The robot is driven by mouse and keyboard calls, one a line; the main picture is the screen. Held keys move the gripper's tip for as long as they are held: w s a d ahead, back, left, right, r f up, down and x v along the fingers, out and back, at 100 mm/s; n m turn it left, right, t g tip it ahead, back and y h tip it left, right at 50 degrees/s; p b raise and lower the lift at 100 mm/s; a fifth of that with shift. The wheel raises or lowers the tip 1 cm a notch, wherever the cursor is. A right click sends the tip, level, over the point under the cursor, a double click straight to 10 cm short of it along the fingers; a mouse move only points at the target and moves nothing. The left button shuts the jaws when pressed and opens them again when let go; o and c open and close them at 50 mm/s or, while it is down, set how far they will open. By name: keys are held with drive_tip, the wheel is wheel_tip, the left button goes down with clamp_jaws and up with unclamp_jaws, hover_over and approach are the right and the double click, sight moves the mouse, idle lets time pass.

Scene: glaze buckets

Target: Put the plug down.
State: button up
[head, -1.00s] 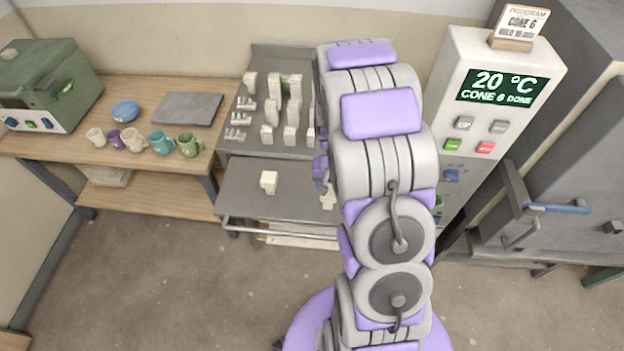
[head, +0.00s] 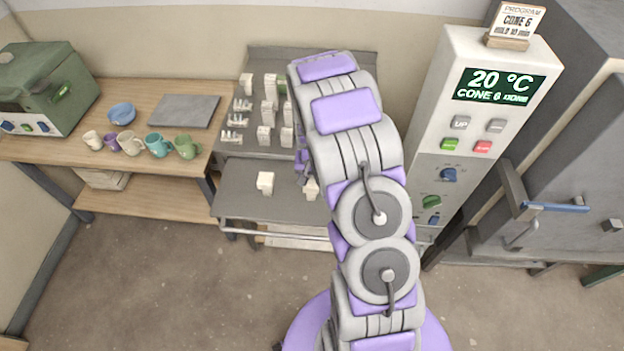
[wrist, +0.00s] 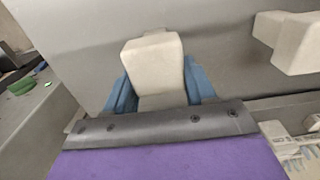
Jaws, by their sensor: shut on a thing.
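A cream-white plug (wrist: 153,65) is between the two blue fingers of my gripper (wrist: 160,88) in the wrist view, and the gripper is shut on it. The same plug shows small in the head view (head: 311,189), over the right part of the cart's lower grey shelf (head: 240,204). My own arm hides most of the gripper there. The grey shelf fills the background behind the plug in the wrist view. I cannot tell whether the plug touches the shelf.
Another cream block (head: 265,183) stands on the lower shelf to the left; it also shows in the wrist view (wrist: 298,42). Several white pieces stand on the upper shelf (head: 300,60). A control box (head: 472,130) stands to the right. The lower shelf's left part is clear.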

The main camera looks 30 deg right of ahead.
drive_tip(key=o, duration=1.2)
drive_tip(key=shift+d+f, duration=0.1)
drive_tip(key=shift+d, duration=0.05)
drive_tip(key=shift+r, duration=0.65)
wheel_tip(320, 180, up, 11)
drive_tip(key=s+a+r+n, duration=0.2)
drive_tip(key=s+a+r, duration=0.3)
drive_tip(key=s+r, duration=0.2)
drive_tip(key=s+a+r+n, duration=0.1)
drive_tip(key=s+a+r, duration=0.2)
drive_tip(key=s, duration=0.5)
drive_tip(key=s+a+r+n+g, duration=0.1)
drive_tip(key=s+a+r+n, duration=0.1)
drive_tip(key=s, duration=0.7)
drive_tip(key=s+a+r+n+p, duration=0.1)
drive_tip(key=s+a+r, duration=0.3)
drive_tip(key=s, duration=0.5)
drive_tip(key=shift+s+a+n+g, duration=0.2)
drive_tip(key=shift+a+n+g, duration=0.2)
drive_tip(key=shift+a, duration=0.2)
